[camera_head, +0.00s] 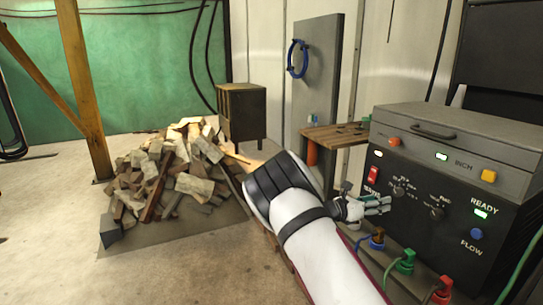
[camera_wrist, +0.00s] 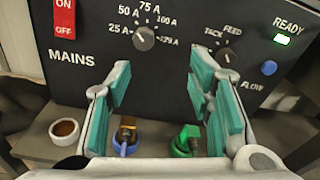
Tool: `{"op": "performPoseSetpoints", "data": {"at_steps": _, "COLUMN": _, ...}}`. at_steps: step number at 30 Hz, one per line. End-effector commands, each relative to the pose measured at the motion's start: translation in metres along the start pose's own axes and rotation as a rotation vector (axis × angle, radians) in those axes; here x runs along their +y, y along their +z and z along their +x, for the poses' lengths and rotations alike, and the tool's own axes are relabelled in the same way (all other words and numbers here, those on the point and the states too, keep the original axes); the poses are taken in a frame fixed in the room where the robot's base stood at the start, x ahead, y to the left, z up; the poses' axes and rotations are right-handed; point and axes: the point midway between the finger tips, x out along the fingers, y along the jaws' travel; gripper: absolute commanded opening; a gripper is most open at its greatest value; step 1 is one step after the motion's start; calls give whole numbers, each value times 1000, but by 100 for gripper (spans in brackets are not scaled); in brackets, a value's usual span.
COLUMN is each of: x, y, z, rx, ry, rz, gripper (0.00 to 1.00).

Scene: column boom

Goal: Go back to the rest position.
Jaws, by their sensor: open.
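My gripper (camera_head: 376,205) is at the right in the head view, in front of the black machine's (camera_head: 450,205) control panel. In the wrist view my gripper (camera_wrist: 163,105) has its two teal-padded fingers spread wide, with nothing between the pads. The panel shows a red mains switch (camera_wrist: 64,18), an amperage knob (camera_wrist: 144,38), a feed knob (camera_wrist: 229,57), a lit green ready light (camera_wrist: 282,39) and a blue flow button (camera_wrist: 269,68). Below the panel, a blue-collared plug (camera_wrist: 126,136) and a green plug (camera_wrist: 186,142) stand on a ledge, lower than the fingers. My arm crosses the lower middle of the head view.
A red plug (camera_head: 442,290) stands right of the green one. An empty brown socket (camera_wrist: 65,129) is at the ledge's left. A small wooden table (camera_head: 335,135) stands behind my gripper. A wood pile (camera_head: 165,180) lies at left, near a wooden post (camera_head: 84,90). The front-left floor is clear.

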Motion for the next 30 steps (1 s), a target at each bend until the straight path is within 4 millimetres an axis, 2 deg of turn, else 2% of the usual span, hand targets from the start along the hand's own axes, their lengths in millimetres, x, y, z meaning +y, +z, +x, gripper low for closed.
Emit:
{"op": "performPoseSetpoints", "data": {"at_steps": 3, "x": -40, "y": 17, "z": 2, "rx": 95, "ry": -84, "rz": 153, "gripper": 48}}
{"op": "performPoseSetpoints", "data": {"at_steps": 8, "x": -99, "y": 31, "z": -7, "rx": 246, "ry": -219, "rz": 390, "gripper": 48}}
{"op": "performPoseSetpoints", "data": {"at_steps": 14, "x": -167, "y": 42, "z": -34, "rx": 423, "ry": -383, "rz": 660, "gripper": 48}}
{"op": "performPoseSetpoints", "data": {"at_steps": 23, "x": -257, "y": 52, "z": -99, "rx": 668, "ry": -622, "rz": 1011, "gripper": 48}}
{"op": "performPoseSetpoints", "data": {"at_steps": 30, "x": -321, "y": 55, "z": -164, "rx": 844, "ry": -801, "rz": 1242, "gripper": 48}}
